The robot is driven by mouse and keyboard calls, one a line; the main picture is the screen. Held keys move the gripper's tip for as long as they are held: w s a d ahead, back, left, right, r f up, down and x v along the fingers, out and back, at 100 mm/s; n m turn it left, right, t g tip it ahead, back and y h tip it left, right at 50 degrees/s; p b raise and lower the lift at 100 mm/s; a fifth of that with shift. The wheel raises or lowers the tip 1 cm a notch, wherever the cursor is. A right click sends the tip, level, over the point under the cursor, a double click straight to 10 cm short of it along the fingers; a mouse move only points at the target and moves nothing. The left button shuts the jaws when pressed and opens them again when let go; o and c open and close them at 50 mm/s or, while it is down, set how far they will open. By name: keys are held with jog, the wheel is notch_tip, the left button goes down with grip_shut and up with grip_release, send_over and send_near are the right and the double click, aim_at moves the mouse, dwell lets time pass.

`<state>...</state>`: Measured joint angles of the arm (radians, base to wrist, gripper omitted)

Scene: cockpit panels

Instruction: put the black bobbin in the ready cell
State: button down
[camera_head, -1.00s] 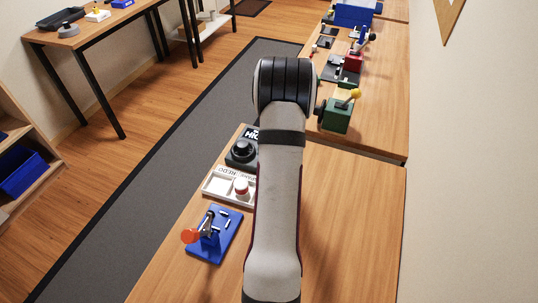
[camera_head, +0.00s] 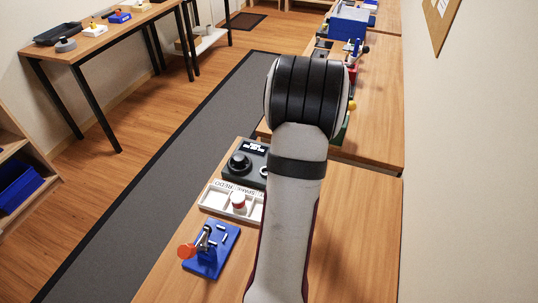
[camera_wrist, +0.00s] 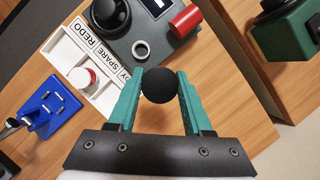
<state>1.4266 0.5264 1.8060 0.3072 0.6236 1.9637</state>
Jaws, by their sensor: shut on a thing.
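My gripper (camera_wrist: 159,92) shows two teal fingers in the wrist view, shut on the black bobbin (camera_wrist: 159,85), whose round dark top faces the camera. A white tray (camera_wrist: 62,62) lies below and to the left, with cells labelled REDO, SPARE and one ending in DY. The DY cell (camera_wrist: 104,98) is beside my left finger, which partly hides it and its label. A red-and-white bobbin (camera_wrist: 82,77) stands in the SPARE cell. In the head view the tray (camera_head: 213,200) shows left of my arm, which hides my gripper and the black bobbin.
A dark device with a knob (camera_head: 239,163) stands behind the tray. A red cylinder (camera_wrist: 185,20) and a green box (camera_wrist: 285,35) show in the wrist view. The table's right side is clear.

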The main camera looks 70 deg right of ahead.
jog(key=s+a+r, duration=0.2)
jog(key=s+r, duration=0.1)
jog(key=s, duration=0.3)
jog(key=s+a+f+n+t+y, duration=0.1)
jog(key=a+n+y, duration=0.2)
jog(key=a+n, duration=0.3)
jog(key=s+a+f+n+y, duration=0.1)
jog(key=s+a+n+y, duration=0.1)
jog(key=a+n, duration=0.45)
jog(key=shift+n, duration=0.75)
jog(key=w+d+f, duration=0.1)
jog(key=w+f, duration=0.1)
jog(key=w, duration=0.1)
jog(key=w+d+f, duration=0.1)
jog(key=w+f, duration=0.1)
jog(key=w, duration=0.2)
jog(key=w+d+f, duration=0.1)
jog(key=w+f, duration=0.2)
jog(key=w, duration=0.1)
jog(key=shift+w, duration=0.1)
notch_tip(320, 180, down, 4)
jog(key=shift+w+f, duration=0.1)
